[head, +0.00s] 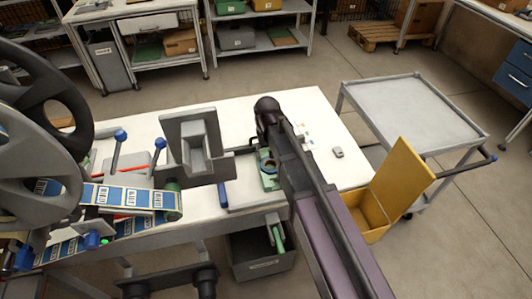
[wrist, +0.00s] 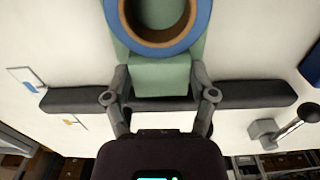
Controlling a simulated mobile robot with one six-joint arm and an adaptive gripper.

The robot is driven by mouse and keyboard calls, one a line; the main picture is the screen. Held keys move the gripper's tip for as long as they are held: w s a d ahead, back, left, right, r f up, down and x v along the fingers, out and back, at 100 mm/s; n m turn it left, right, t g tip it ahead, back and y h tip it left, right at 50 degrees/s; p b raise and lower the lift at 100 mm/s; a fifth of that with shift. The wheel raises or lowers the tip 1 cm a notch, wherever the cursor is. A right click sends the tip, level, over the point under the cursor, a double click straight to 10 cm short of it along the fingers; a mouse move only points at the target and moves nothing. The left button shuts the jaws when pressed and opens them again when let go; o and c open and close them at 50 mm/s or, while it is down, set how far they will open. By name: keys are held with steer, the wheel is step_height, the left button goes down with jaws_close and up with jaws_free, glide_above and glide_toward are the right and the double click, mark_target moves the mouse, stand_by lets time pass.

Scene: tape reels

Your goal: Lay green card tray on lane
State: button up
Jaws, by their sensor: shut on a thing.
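The green card tray (wrist: 160,78) is between the fingertips of my gripper (wrist: 159,88), which is shut on its near end. A ring with a blue outer band and a brown core (wrist: 195,40) lies on the tray, its far part cut off by the picture edge. In the head view the tray (head: 270,183) shows beside my arm, over the white table, partly hidden by the arm. I cannot tell whether it touches the surface beneath. A dark bar (wrist: 255,95) crosses behind the fingers. I cannot make out the lane for certain.
A grey upright fixture (head: 178,132) and a blue-labelled strip (head: 130,197) stand left on the white table (head: 240,115). A small grey block (head: 337,152) lies right. A yellow open box (head: 400,180) and a grey cart (head: 410,115) are beyond the right edge. A grey bin (head: 260,265) is below.

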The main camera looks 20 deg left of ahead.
steer(key=shift+f, duration=0.15)
steer(key=o, duration=1.2)
steer(key=shift+r, duration=0.2)
step_height(320, 180, up, 12)
steer(key=p, duration=1.2)
